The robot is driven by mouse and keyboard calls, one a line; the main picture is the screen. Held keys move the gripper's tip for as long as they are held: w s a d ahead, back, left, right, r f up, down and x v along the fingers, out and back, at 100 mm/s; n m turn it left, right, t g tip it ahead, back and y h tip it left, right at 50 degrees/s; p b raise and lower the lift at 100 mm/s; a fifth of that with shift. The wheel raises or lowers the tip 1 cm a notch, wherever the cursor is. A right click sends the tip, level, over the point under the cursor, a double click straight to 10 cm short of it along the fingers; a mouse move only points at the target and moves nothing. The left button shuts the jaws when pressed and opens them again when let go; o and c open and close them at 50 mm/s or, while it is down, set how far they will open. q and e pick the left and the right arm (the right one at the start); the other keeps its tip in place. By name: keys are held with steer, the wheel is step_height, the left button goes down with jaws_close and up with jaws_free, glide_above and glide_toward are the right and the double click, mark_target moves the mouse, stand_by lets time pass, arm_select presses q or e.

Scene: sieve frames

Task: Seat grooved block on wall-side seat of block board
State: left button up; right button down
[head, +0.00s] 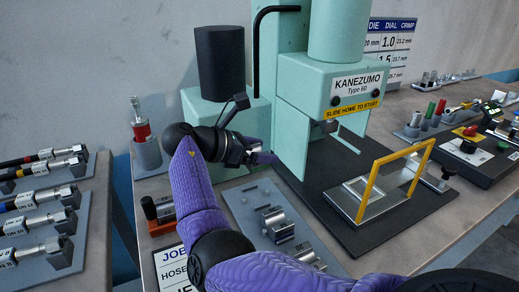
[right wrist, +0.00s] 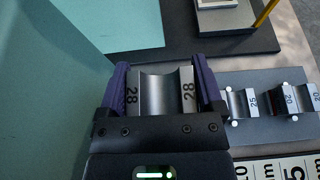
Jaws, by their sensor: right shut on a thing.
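My right gripper (head: 262,157) is shut on a grooved block (right wrist: 165,95), marked 28 on both sides of its hollow. In the right wrist view the block sits between the two purple fingers; in the head view it is mostly hidden by the gripper. The grey block board (head: 240,205) lies below and in front of the gripper. Its wall-side end is bare apart from small pins. Another grooved block (head: 276,223) sits mid-board, marked 25 in the right wrist view (right wrist: 238,103). Blocks marked 20 (head: 304,256) sit at the near end. My left gripper is out of view.
The green KANEZUMO press (head: 300,120) stands close beside the gripper, with a dark base plate (head: 325,205) and yellow guard frame (head: 365,185). A hose rack (head: 60,250) stands far left.

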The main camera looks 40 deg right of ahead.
steer(key=shift+s+r, duration=0.1)
steer(key=shift+s, duration=0.1)
steer(key=shift+r+p, duration=0.2)
steer(key=shift+p, duration=0.5)
steer(key=shift+f, duration=0.4)
steer(key=b, duration=0.2)
glide_above(261, 197)
step_height(261, 197, down, 5)
steer(key=shift+w+f, duration=0.1)
step_height(261, 197, down, 2)
steer(key=shift+f, duration=0.25)
steer(key=shift+f+b, duration=0.3)
steer(key=shift+f, duration=0.05)
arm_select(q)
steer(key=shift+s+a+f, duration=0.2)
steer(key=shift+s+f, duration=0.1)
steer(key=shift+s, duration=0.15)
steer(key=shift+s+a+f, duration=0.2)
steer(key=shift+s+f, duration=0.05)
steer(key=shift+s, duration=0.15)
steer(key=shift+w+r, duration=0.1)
